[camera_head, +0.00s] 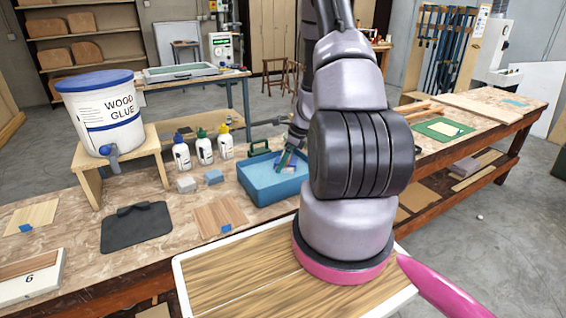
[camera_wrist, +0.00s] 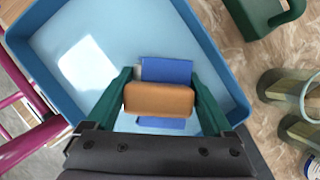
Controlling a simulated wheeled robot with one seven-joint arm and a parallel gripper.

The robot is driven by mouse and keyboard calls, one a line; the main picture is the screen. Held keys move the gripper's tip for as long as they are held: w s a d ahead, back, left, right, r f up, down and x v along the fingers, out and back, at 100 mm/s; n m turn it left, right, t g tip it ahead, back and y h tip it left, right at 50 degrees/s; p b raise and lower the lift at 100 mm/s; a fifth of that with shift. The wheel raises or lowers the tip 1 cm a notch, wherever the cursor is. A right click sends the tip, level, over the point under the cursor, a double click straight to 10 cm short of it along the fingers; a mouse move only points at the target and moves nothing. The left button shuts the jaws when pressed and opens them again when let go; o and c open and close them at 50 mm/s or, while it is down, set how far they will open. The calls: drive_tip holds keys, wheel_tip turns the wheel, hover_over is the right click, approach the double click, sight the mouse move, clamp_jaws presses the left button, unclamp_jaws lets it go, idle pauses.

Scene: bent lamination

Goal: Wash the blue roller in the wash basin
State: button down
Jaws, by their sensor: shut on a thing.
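The blue wash basin (camera_head: 262,191) stands on the workbench at the middle of the head view. Its wall also shows in the wrist view (camera_wrist: 215,40). My gripper (camera_head: 289,160) reaches down into the basin. In the wrist view my gripper (camera_wrist: 160,98) has its green fingers closed on both ends of a brown block-like grip. The blue roller (camera_wrist: 166,70) shows on both sides of this grip and appears to be joined to it. The roller is over or in the basin near one wall. Whether it touches the basin's bottom cannot be told.
Several glue bottles (camera_head: 204,147) stand left of the basin, with a wood glue bucket (camera_head: 104,115) on a wooden stand farther left. A green-handled object (camera_wrist: 262,12) lies beside the basin. A wood board (camera_head: 235,285) in a white tray is in front.

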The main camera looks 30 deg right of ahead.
sight(276, 163)
drive_tip(key=shift+s+a, duration=0.1)
drive_tip(key=shift+a, duration=2.75)
drive_tip(key=shift+d, duration=3.05)
drive_tip(key=shift+a+r, duration=0.5)
drive_tip(key=shift+r, duration=0.55)
drive_tip(key=shift+a+r, duration=0.55)
drive_tip(key=shift+r, duration=0.55)
drive_tip(key=shift+a+r, duration=0.5)
drive_tip(key=shift+r, duration=0.55)
